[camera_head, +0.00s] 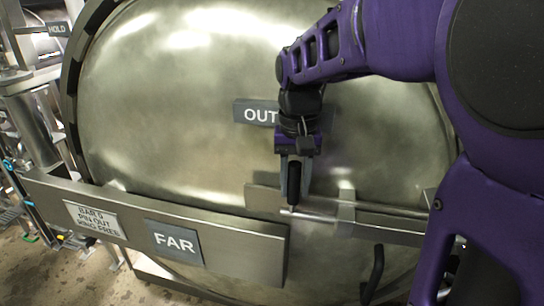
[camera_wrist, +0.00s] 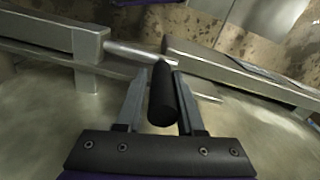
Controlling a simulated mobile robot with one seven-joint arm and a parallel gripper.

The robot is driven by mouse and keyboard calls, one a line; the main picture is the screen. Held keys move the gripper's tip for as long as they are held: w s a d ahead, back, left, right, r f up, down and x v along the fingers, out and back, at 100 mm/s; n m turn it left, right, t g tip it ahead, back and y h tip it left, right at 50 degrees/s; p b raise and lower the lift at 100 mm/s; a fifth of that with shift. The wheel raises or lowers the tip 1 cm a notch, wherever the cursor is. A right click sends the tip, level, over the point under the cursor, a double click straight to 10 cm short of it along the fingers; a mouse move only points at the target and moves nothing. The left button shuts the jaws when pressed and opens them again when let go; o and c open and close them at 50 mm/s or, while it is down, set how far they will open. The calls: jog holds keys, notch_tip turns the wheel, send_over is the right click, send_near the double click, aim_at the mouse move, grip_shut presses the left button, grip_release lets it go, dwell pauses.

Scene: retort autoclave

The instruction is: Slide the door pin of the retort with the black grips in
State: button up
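The door pin is a bright metal rod (camera_wrist: 140,53) with a black upright grip (camera_head: 294,184). It lies level at the gap between the bar and a bracket; its tip's depth in either is hard to see. My gripper (camera_head: 294,190) points down at the grip from above, one finger on each side. In the wrist view the black grip (camera_wrist: 163,95) stands between the fingers, with a thin gap showing at the left finger. The fingers look open around it; contact on the right side is unclear. The retort door (camera_head: 180,100) is a large domed metal plate behind.
A flat metal bar with a FAR sign (camera_head: 174,243) and a white pin notice (camera_head: 95,218) crosses the door's lower left. An OUT plate (camera_head: 257,112) is on the door behind my arm. A black curved handle (camera_head: 373,272) sits lower right. Pipework (camera_head: 35,120) stands at the left.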

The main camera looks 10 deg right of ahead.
jog(key=o, duration=0.4)
jog(key=shift+d, duration=0.25)
jog(key=shift+a, duration=0.1)
jog(key=shift+r, duration=0.1)
jog(key=shift+r, duration=0.3)
notch_tip(320, 180, up, 17)
jog(key=shift+f+p, duration=0.2)
jog(key=shift+p, duration=0.95)
